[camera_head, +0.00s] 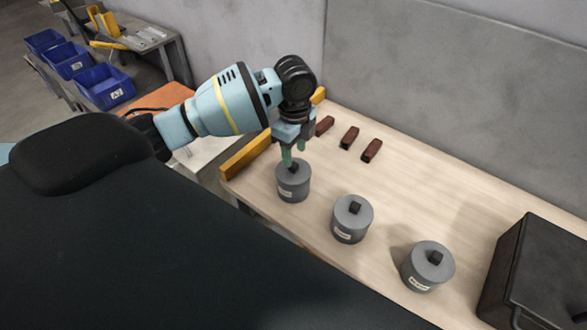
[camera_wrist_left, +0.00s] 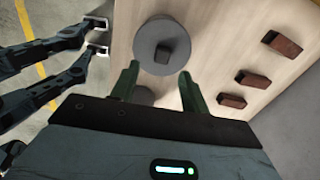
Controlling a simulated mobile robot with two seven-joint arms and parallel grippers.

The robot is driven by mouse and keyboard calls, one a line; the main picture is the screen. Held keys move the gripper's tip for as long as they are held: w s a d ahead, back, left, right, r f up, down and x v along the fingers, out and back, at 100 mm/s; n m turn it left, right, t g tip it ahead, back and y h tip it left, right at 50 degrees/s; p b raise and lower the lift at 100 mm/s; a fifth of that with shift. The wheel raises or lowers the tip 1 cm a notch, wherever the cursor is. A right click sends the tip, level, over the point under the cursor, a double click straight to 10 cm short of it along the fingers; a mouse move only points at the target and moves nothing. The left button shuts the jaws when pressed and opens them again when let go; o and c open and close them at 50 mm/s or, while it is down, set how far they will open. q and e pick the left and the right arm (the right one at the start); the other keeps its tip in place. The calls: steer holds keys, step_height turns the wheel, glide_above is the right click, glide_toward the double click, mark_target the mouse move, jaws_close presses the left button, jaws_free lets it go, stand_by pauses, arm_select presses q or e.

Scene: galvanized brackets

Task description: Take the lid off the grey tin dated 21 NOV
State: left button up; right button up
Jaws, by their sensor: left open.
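Three grey lidded tins with dark square knobs stand in a row on the pale wooden table: a left tin (camera_head: 293,186), a middle tin (camera_head: 348,226) and a right tin (camera_head: 421,274). Each has a small pale label, too small to read, so I cannot tell which is dated 21 NOV. My left gripper (camera_head: 294,153) is open and empty, pointing down over the left tin, with its green fingertips close to the knob. In the left wrist view my left gripper (camera_wrist_left: 158,72) shows with a lid knob (camera_wrist_left: 163,51) just beyond the fingertips. My right gripper is not identifiable.
Brown blocks (camera_head: 349,137) lie behind the tins. A black box (camera_head: 540,275) stands at the right, and a yellow strip (camera_head: 247,156) edges the table's left end. A grey wall (camera_head: 440,80) closes off the back. Blue bins (camera_head: 104,87) stand far left.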

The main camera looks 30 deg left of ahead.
mark_target(295, 165)
arm_select(q)
step_height(295, 165, down, 5)
steer(key=shift+w, duration=0.1)
stand_by(0.3)
jaws_close()
